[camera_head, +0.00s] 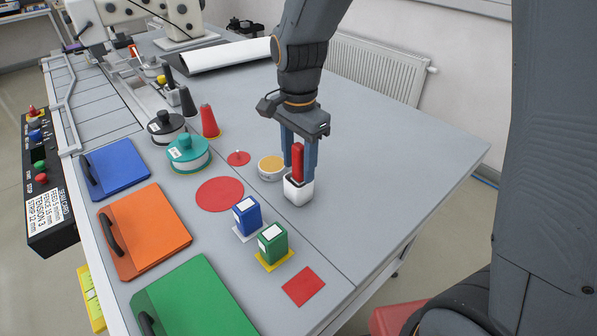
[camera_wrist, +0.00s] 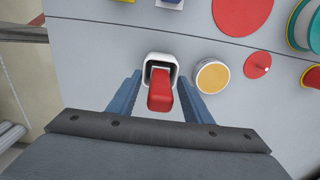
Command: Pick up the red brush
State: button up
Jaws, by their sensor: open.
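The red brush (camera_head: 298,160) stands upright in a small white holder (camera_head: 298,193) on the grey table. In the wrist view the red brush (camera_wrist: 160,92) rises out of the white holder (camera_wrist: 160,60) toward the camera. My gripper (camera_head: 300,165) points down over the brush. Its two blue fingers are apart, one on each side of the red handle. In the wrist view a gap shows between each finger of my gripper (camera_wrist: 160,90) and the brush. The lower part of the brush is hidden inside the holder.
A round tin with a yellow-orange top (camera_head: 271,166) stands close left of the holder. Blue (camera_head: 246,216) and green (camera_head: 272,243) boxes stand nearer the front. A red cone (camera_head: 209,122) and teal reel (camera_head: 187,153) lie further left. The table right of the holder is clear.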

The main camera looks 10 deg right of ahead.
jog(key=c, duration=1.1)
jog(key=shift+c, duration=0.2)
jog(key=shift+r, duration=0.1)
notch_tip(320, 180, up, 10)
jog(key=shift+f+b, duration=0.1)
jog(key=shift+b, duration=1.15)
